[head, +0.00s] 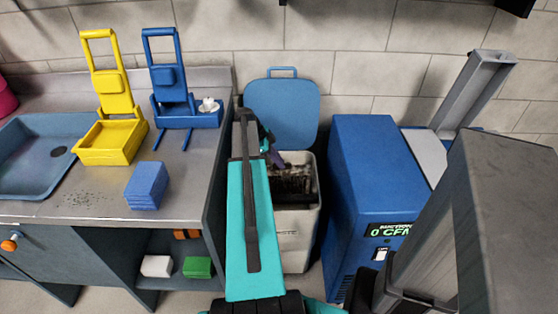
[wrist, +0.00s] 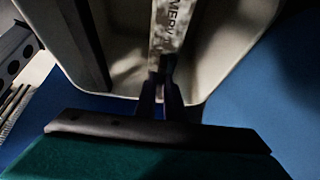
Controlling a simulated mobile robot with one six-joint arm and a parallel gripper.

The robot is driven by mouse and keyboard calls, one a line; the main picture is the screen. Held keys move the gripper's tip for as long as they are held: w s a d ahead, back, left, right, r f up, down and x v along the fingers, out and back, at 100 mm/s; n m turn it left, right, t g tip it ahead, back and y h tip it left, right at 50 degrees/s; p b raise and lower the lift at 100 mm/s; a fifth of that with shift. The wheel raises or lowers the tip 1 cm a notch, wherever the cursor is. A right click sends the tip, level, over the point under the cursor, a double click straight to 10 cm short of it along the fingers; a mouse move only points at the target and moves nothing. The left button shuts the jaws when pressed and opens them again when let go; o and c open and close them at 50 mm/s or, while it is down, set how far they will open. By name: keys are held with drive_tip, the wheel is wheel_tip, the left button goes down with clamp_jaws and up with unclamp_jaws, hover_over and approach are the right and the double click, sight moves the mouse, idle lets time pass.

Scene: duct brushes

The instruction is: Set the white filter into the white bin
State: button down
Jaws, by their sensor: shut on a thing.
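The white bin (head: 295,240) stands on the floor between the counter and a blue machine, its blue lid (head: 283,112) raised behind it. My gripper (head: 273,157) is at the bin's mouth, partly hidden by my arm. In the wrist view my gripper (wrist: 160,92) is shut on the filter (wrist: 168,32), whose narrow, speckled pale edge bears the letters "MERV". The filter is over or inside the bin's opening (wrist: 215,75). In the head view a dirty, brownish pleated face, apparently the filter (head: 294,182), shows within the bin's mouth. Its lower end is hidden.
The blue machine (head: 365,170) with a "0 CFM" display stands close to the bin's right. The counter (head: 90,195) on the left carries a yellow holder (head: 110,140), a blue holder (head: 185,112) and a blue block (head: 147,186). White and green blocks lie on the shelf below.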

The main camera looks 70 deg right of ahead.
drive_tip(key=shift+f+b, duration=2.45)
drive_tip(key=shift+f, duration=2)
drive_tip(key=c, duration=1.8)
unclamp_jaws()
drive_tip(key=shift+o, duration=0.2)
drive_tip(key=shift+r, duration=0.15)
wheel_tip(320, 180, up, 30)
drive_tip(key=p, duration=1.8)
hover_over(279, 175)
drive_tip(key=d, duration=0.2)
drive_tip(key=shift+w, duration=0.4)
drive_tip(key=shift+r, duration=0.1)
